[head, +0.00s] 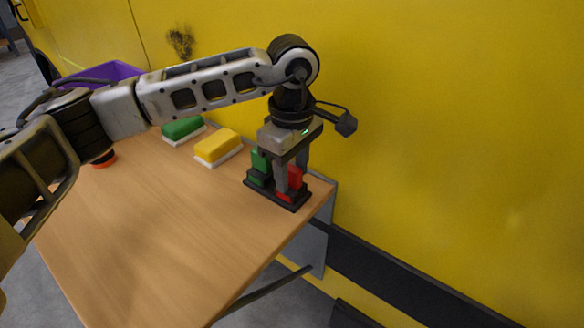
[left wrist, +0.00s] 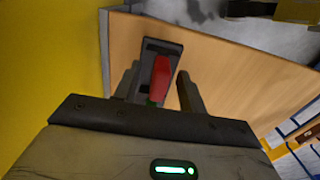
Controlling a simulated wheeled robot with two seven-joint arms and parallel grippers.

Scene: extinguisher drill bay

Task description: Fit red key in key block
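The dark key block (head: 291,205) stands near the right end of the table, by the yellow wall. The red key (head: 297,176) stands upright at the block's near right part, and it also shows in the left wrist view (left wrist: 160,76). A green key (head: 260,163) stands in the block's left part. My left gripper (head: 292,178) points down over the block. Its fingers are apart on either side of the red key, with a gap visible on both sides in the left wrist view (left wrist: 158,88). Whether the red key is fully seated is hidden. My right gripper is out of view.
On the wooden table (head: 160,230), a yellow block with a white base (head: 218,147) and a green one (head: 183,129) lie left of the key block. A purple bin (head: 104,72) is at the back left. The front of the table is clear.

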